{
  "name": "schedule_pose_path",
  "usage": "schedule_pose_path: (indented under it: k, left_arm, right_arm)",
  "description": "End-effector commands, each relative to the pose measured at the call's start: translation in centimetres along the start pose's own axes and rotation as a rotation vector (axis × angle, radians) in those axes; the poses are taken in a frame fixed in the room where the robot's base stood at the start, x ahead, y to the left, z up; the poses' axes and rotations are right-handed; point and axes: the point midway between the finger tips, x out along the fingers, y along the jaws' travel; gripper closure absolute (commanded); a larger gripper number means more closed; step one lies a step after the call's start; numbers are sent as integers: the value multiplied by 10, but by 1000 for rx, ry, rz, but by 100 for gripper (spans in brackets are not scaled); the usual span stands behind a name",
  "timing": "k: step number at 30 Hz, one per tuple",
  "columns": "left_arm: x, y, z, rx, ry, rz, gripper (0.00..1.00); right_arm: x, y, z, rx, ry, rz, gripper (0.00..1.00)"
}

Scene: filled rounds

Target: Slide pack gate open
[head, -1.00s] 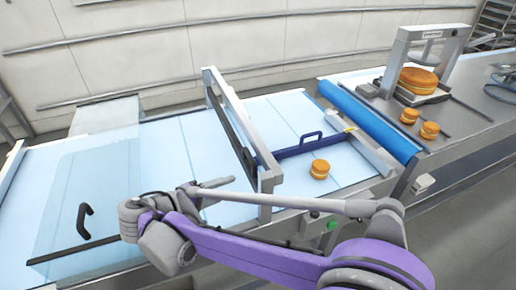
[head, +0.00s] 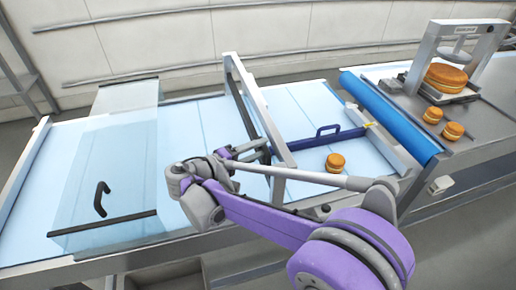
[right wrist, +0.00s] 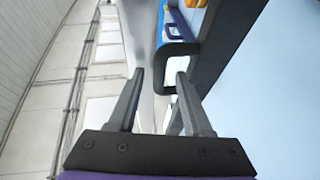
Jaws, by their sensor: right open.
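A grey metal frame (head: 262,110) stands across the pale blue belt, with a dark panel (head: 238,108) inside it. I cannot tell for sure which part is the pack gate. My right gripper (head: 256,151) is at the frame's near side, partly hidden by my own wrist. In the right wrist view my gripper (right wrist: 161,74) is open. A dark handle loop (right wrist: 181,47) is just ahead of its fingertips, nearer the right finger; I cannot tell whether they touch. A blue bar (head: 310,144) with a blue handle (head: 328,130) lies beyond the frame. My left gripper is not in view.
A clear cover (head: 125,150) with a black handle (head: 101,199) stands over the belt at left. A filled round (head: 335,162) lies on the belt right of the frame. A blue roller (head: 390,115) and a press (head: 455,55) with more rounds stand at right.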

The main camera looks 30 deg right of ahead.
Motion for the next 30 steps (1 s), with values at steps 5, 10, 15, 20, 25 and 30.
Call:
schedule_pose_path:
  k: [5,10,15,20,25,30]
  left_arm:
    - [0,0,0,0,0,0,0]
    - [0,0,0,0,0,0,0]
    - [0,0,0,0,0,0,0]
    - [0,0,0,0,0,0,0]
    - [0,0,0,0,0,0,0]
    - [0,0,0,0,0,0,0]
  right_arm:
    - [4,0,0,0,0,0,50]
    - [4,0,0,0,0,0,52]
    - [4,0,0,0,0,0,83]
    - [4,0,0,0,0,0,100]
    - [4,0,0,0,0,0,100]
    - [4,0,0,0,0,0,100]
